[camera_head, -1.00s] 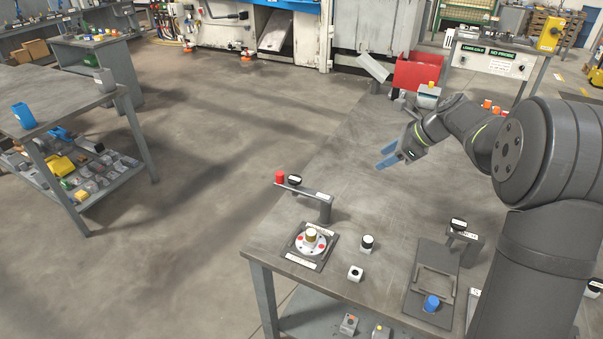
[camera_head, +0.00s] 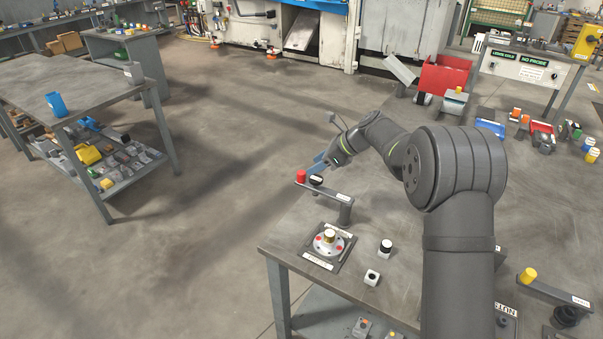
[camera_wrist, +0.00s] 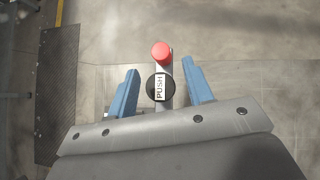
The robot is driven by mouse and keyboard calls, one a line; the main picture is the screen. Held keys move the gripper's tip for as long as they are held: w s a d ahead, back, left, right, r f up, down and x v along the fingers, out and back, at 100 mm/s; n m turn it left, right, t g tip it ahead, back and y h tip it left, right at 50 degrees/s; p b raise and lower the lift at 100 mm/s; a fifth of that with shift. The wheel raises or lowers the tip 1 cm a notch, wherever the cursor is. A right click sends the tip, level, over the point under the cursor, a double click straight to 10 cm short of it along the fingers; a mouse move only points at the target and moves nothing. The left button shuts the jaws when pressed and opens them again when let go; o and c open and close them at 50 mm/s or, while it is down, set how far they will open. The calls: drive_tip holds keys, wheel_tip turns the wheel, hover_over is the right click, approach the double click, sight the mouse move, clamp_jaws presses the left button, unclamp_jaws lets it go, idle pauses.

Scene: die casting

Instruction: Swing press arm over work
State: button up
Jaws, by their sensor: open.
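The press arm (camera_head: 333,194) is a grey bar on a post at the bench's left side. Its free end carries a red knob (camera_head: 300,176) and a black round pad (camera_head: 316,180). In the wrist view the pad reads PUSH (camera_wrist: 159,87), with the red knob (camera_wrist: 161,51) beyond it. The bar points left, behind the work, a round white fixture with a brass-coloured centre (camera_head: 328,240) on a dark plate. My gripper (camera_head: 317,164) is open just behind the bar's free end. In the wrist view its blue fingers (camera_wrist: 160,76) lie either side of the pad, with gaps; contact cannot be told.
A second bar with a yellow knob (camera_head: 528,275) is at the lower right. A red bin (camera_head: 444,76) stands at the back. My arm hides part of the bench.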

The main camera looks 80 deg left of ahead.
sight(302, 173)
drive_tip(key=x, duration=0.7)
drive_tip(key=shift+s+f, duration=0.1)
drive_tip(key=shift+s, duration=0.05)
clamp_jaws()
